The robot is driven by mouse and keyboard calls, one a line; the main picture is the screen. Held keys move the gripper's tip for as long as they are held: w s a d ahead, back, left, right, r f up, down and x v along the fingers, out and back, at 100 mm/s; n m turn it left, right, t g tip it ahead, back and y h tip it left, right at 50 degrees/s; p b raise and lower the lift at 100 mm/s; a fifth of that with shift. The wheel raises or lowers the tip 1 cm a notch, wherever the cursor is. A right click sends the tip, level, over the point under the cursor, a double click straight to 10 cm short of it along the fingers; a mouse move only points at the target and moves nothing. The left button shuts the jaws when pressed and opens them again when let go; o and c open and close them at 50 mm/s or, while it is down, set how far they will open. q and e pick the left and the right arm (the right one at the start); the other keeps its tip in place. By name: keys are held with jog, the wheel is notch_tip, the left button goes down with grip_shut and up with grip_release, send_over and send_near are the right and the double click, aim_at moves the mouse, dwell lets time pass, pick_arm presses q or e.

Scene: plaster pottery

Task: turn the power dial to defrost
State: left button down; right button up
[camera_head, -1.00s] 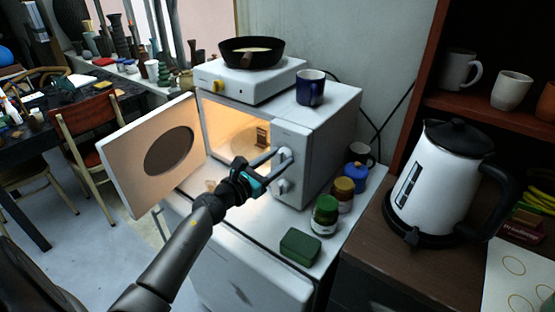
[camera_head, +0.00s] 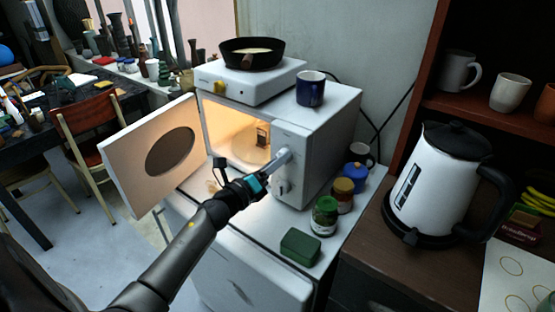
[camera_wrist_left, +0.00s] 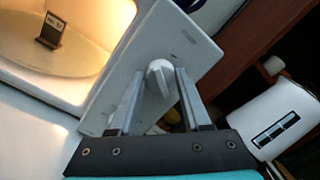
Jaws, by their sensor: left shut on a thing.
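The white microwave (camera_head: 317,157) stands on a white counter with its door (camera_head: 125,158) swung open to the left and its inside lit. Its front panel carries two dials; the lower dial (camera_head: 281,188) is clear of my fingers. My left gripper (camera_head: 285,157) is shut on the upper dial, which its fingers largely hide in the head view. In the left wrist view the pale dial (camera_wrist_left: 160,76) sits between the two fingertips of my left gripper (camera_wrist_left: 160,82). The dial's markings are too small to read. My right gripper is out of view.
A hot plate (camera_head: 250,82) with a black pan (camera_head: 252,52) and a blue mug (camera_head: 310,88) stand on the microwave. Several jars, including a green one (camera_head: 324,216), and a green box (camera_head: 300,247) stand right of the dials. A white kettle (camera_head: 437,185) is further right.

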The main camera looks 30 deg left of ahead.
pick_arm(q)
jog(key=n+y+p, duration=0.1)
jog(key=n+p, duration=0.3)
jog(key=n, duration=0.9)
jog(key=shift+d+f+n, duration=0.1)
jog(key=shift+n, duration=0.2)
dwell(0.3)
jog(key=shift+c, duration=1.8)
grip_release()
jog(key=shift+y, duration=0.3)
jog(key=s, duration=1.5)
jog(key=shift+a+f, duration=0.35)
jog(key=shift+f, duration=0.1)
jog(key=shift+n, duration=0.3)
